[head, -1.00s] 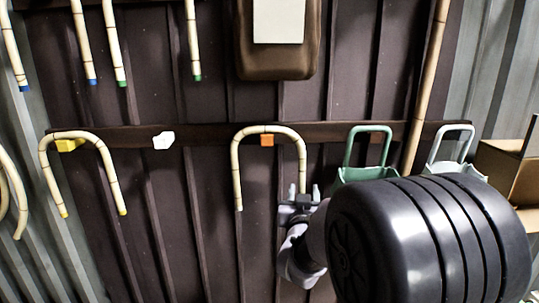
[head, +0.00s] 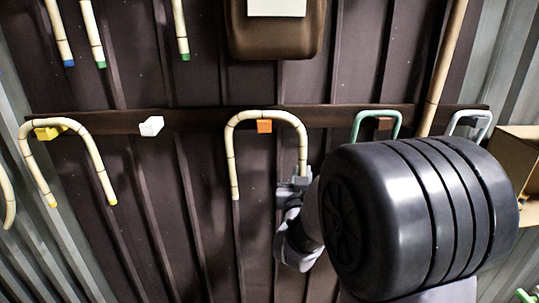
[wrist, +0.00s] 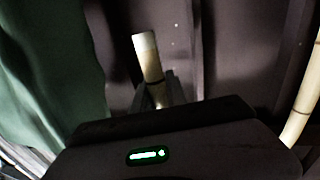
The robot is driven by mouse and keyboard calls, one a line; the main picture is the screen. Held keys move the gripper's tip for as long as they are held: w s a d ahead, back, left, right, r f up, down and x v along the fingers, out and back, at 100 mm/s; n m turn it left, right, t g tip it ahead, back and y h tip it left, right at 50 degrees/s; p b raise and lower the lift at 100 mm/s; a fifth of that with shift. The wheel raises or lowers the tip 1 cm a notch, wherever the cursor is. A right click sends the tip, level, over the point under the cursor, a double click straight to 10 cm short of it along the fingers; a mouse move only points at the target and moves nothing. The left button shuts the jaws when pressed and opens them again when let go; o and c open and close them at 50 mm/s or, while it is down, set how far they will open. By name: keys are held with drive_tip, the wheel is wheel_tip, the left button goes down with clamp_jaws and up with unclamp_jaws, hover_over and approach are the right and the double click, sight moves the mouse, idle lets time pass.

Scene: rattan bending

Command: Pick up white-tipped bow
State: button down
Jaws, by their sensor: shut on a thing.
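The white-tipped bow (head: 232,160) is a pale cane bent into an upside-down U. It hangs over the orange peg (head: 264,126) on the dark rail in the head view. My gripper (head: 301,181) is shut on the lower end of its right leg. In the wrist view, the held leg (wrist: 151,66) with its white end stands between the fingers of my gripper (wrist: 158,90). The bow's other leg (wrist: 304,95) shows at the right edge there.
A yellow-tipped bow (head: 95,160) hangs on the yellow peg (head: 47,133) at left. The white peg (head: 151,126) is empty. Several straight canes (head: 181,30) hang above.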

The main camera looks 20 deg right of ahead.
drive_tip(key=shift+r, duration=0.15)
drive_tip(key=shift+r+p, duration=0.3)
drive_tip(key=shift+r, duration=0.1)
drive_tip(key=r, duration=0.1)
drive_tip(key=r+p, duration=0.1)
drive_tip(key=shift+s+a+r, duration=0.1)
drive_tip(key=shift+s+r, duration=0.2)
drive_tip(key=shift+r, duration=0.1)
drive_tip(key=b, duration=0.8)
approach(303, 162)
drive_tip(key=s, duration=0.1)
drive_tip(key=s+d, duration=0.1)
drive_tip(key=shift+s+f, duration=0.3)
drive_tip(key=shift+f, duration=0.1)
drive_tip(key=shift+a, duration=0.1)
